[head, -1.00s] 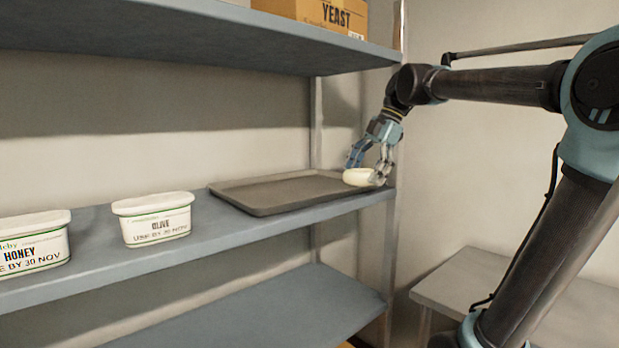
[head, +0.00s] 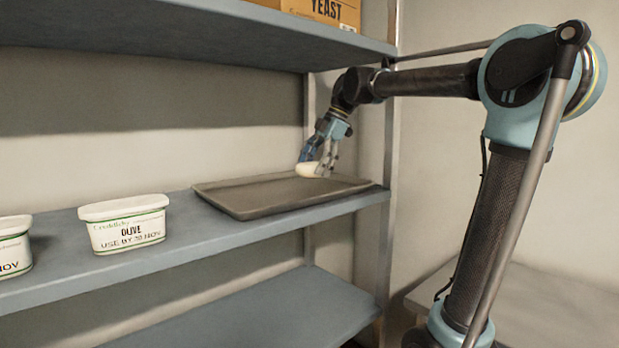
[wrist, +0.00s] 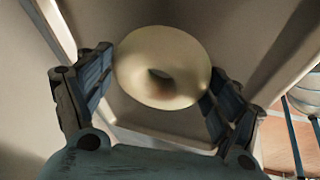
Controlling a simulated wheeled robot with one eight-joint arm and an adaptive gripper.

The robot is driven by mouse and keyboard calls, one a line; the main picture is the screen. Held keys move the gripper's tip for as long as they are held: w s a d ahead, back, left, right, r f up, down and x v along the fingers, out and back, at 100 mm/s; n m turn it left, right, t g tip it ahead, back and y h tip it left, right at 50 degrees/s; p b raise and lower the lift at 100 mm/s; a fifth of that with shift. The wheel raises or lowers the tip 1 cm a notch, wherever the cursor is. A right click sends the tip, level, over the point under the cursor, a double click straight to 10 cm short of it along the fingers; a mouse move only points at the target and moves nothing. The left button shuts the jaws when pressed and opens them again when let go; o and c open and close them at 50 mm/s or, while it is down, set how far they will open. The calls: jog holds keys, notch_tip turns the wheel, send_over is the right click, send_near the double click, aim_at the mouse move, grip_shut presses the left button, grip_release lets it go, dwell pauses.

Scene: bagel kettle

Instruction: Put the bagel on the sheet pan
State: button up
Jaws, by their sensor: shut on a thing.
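The bagel is a pale ring (head: 309,169), held in my gripper (head: 318,163) over the back right part of the sheet pan. In the wrist view the bagel (wrist: 163,62) sits between the two fingers of my gripper (wrist: 160,95), which touch its sides. The sheet pan (head: 255,198) is dark grey, shallow and flat on the middle shelf. The bagel looks a little above the pan; the exact gap is hard to tell.
Another white tub (head: 14,246) is cut off at the left edge. The upper shelf (head: 200,25), bearing a YEAST box (head: 325,10), hangs above. A shelf post (head: 391,150) stands at right.

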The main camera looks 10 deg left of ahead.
aim_at(306, 186)
jog(key=shift+w+a+f, duration=0.45)
jog(key=shift+a+f, duration=0.1)
jog(key=shift+a, duration=0.1)
jog(key=shift+d+f, duration=0.2)
jog(key=shift+f, duration=0.9)
jog(key=shift+s+a+f, duration=0.1)
jog(key=shift+f, duration=0.15)
jog(key=o, duration=1.1)
jog(key=v, duration=0.7)
jog(key=shift+r, duration=0.4)
